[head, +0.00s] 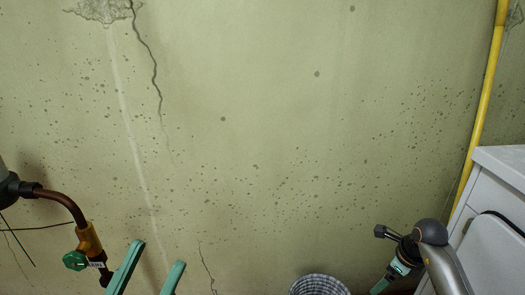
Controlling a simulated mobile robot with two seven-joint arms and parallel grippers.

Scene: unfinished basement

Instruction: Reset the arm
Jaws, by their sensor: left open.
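My left gripper (157,253) shows at the bottom left of the head view as two teal fingers. The fingers stand apart with only the wall visible between their upper ends, so it is open. Its palm and the arm behind it are below the picture's edge. I see nothing between the parts of the fingers that show.
A copper pipe (66,201) with a brass valve (89,240) comes in at the left, near the left fingers. A yellow pipe (483,105) and a white appliance (495,190) stand at the right. A grey ribbed round object (320,285) is at bottom centre. The stained, cracked wall (260,110) fills the background.

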